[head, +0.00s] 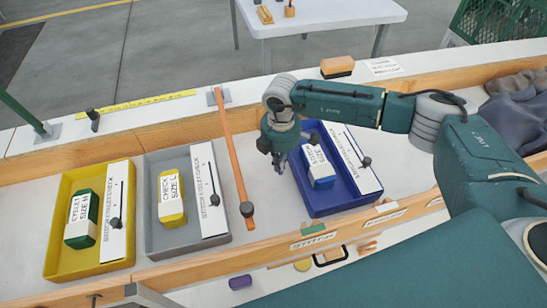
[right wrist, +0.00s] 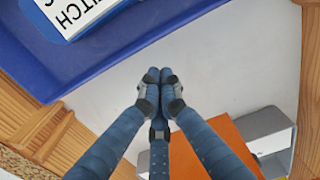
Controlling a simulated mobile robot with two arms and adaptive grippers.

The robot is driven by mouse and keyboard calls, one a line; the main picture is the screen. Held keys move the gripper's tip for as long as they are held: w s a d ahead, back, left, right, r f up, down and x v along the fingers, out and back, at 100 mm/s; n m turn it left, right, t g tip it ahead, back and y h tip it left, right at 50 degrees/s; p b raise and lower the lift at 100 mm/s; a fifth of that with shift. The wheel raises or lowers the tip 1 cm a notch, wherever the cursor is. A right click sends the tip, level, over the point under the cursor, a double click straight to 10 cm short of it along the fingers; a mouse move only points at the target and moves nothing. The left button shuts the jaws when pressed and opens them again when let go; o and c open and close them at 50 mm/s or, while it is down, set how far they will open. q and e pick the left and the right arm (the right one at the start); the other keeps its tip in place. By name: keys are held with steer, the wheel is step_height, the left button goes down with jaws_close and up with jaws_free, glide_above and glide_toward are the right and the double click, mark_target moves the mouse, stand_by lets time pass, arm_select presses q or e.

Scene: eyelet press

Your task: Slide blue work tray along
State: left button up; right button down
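The blue work tray (head: 340,206) sits on the white bench top, right of centre in the head view. It holds a blue-and-white block (head: 320,172) labelled size S and a white strip (head: 350,158) with a black knob. My right gripper (head: 279,166) is beside the tray's left wall, pointing down. In the right wrist view the fingertips (right wrist: 159,75) meet with nothing visible between them, and the tray's blue wall (right wrist: 105,60) is just ahead. A small gap of bench shows there; contact cannot be told. My left gripper is not in view.
An orange bar (head: 233,150) spans the bench left of my right gripper. Beyond it are a grey tray (head: 155,235) and a yellow tray (head: 60,262). Wooden rails edge the bench. Dark cloth (head: 515,105) lies at the right. Bare bench shows right of the blue tray.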

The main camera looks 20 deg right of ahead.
steer(key=shift+s+d+r, duration=0.1)
steer(key=shift+s+d, duration=0.1)
steer(key=shift+d, duration=0.8)
steer(key=shift+d, duration=0.35)
steer(key=d, duration=1)
steer(key=s+d+b, duration=0.1)
steer(key=d, duration=0.8)
steer(key=d+b, duration=0.1)
steer(key=d, duration=0.9)
steer(key=shift+s+d, duration=0.35)
